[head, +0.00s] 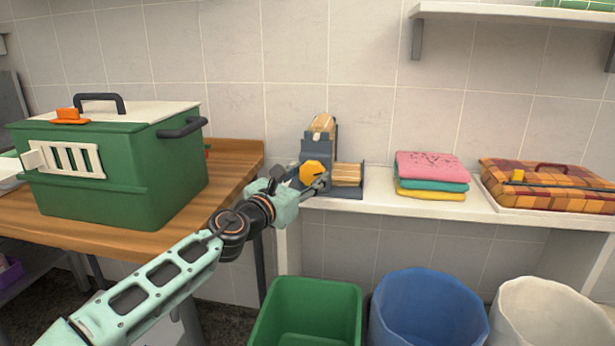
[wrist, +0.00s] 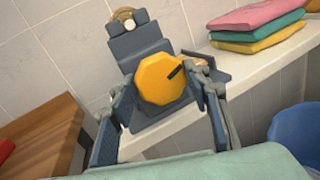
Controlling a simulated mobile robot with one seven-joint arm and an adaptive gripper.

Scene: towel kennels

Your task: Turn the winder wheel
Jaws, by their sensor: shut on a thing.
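The winder is a grey-blue stand (head: 318,150) with tan rolls, at the left end of the white shelf against the tiled wall. Its orange-yellow wheel (head: 312,172) faces my side. In the wrist view the wheel (wrist: 161,79) is a many-sided disc with a dark bar near its right edge. My gripper (head: 309,187) is at the wheel, with a finger on each side of it in the wrist view (wrist: 160,92). The fingers are shut on the wheel. The head view partly hides the left finger and the wheel's lower part.
A green kennel box (head: 120,170) stands on the wooden table (head: 236,165) at left. Folded towels (head: 431,172) and a plaid case (head: 550,185) lie on the shelf to the right. Green (head: 305,315), blue (head: 425,310) and white (head: 545,312) bins stand below.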

